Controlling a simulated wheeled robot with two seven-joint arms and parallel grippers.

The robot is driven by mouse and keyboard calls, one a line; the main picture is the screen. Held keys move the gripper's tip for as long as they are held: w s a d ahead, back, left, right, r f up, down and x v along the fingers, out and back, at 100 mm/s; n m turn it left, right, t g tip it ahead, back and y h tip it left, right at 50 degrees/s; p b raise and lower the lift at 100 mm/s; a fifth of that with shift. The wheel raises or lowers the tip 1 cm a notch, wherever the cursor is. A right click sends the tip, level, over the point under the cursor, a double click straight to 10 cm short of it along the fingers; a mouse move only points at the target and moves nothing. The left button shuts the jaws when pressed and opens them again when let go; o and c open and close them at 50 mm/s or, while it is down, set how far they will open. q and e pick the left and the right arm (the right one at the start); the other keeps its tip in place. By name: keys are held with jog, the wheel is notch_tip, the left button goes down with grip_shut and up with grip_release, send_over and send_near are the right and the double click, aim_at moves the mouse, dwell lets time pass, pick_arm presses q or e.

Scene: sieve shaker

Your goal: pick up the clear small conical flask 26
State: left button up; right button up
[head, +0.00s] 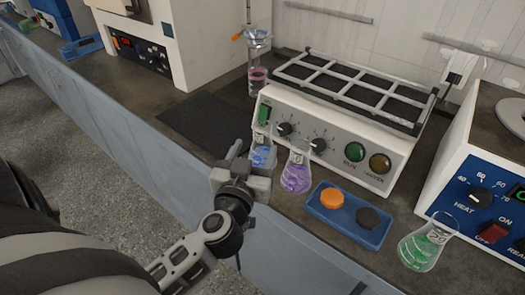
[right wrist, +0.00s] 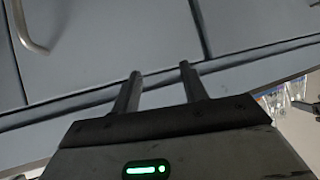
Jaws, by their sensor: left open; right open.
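Three small clear conical flasks stand on the dark bench: one with blue liquid (head: 263,155), one with purple liquid (head: 296,177) and one with green liquid (head: 425,248). Their labels are too small to read surely, so I cannot tell which is number 26. My left gripper (head: 246,160) is open, right beside the blue flask at the bench's front edge, and partly covers its lower left side. I cannot tell whether the flask is between its fingers. My right gripper (right wrist: 160,70) is open and empty, in front of the grey cabinet fronts in the right wrist view.
A white shaker (head: 330,152) with a rack on top stands behind the blue and purple flasks. A blue tray (head: 340,228) with an orange and a dark cap lies right of the purple flask. A blue-fronted heater (head: 455,215) is at right. A dark mat (head: 205,122) lies left.

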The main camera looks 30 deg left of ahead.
aim_at(260, 141)
pick_arm(q)
jog(key=x, duration=0.5)
jog(key=shift+d+b, duration=0.2)
jog(key=shift+b, duration=0.1)
jog(key=shift+w+a, duration=0.1)
jog(key=shift+w, duration=0.3)
pick_arm(e)
jog(key=shift+w+r, duration=0.2)
pick_arm(q)
jog(key=shift+c, duration=0.3)
grip_shut()
pick_arm(e)
jog(key=shift+s+f, duration=0.1)
jog(key=shift+f, duration=0.05)
pick_arm(q)
jog(key=shift+r, duration=0.2)
